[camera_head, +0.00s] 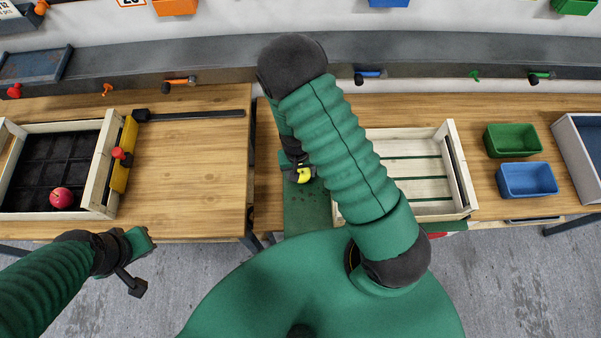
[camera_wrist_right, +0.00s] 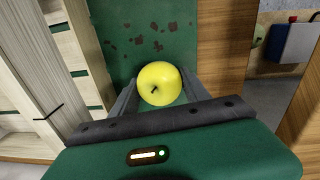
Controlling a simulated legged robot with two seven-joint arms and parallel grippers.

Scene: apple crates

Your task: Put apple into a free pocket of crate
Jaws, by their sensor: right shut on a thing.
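My right gripper (camera_head: 299,172) is shut on a yellow apple (camera_wrist_right: 160,84), which sits between its two dark fingers in the right wrist view. The pocketed crate (camera_head: 102,168) stands on the left table, with a dark divided insert. A red apple (camera_head: 61,197) sits in its near right part; the other visible pockets look empty. My left gripper (camera_head: 138,262) is in front of the left table, apart from the crate; its finger opening is unclear.
A slatted wooden crate (camera_head: 460,172), partly hidden by my right arm, stands on the right table and its visible floor is bare. Green (camera_head: 513,140) and blue (camera_head: 528,180) bins stand right of it.

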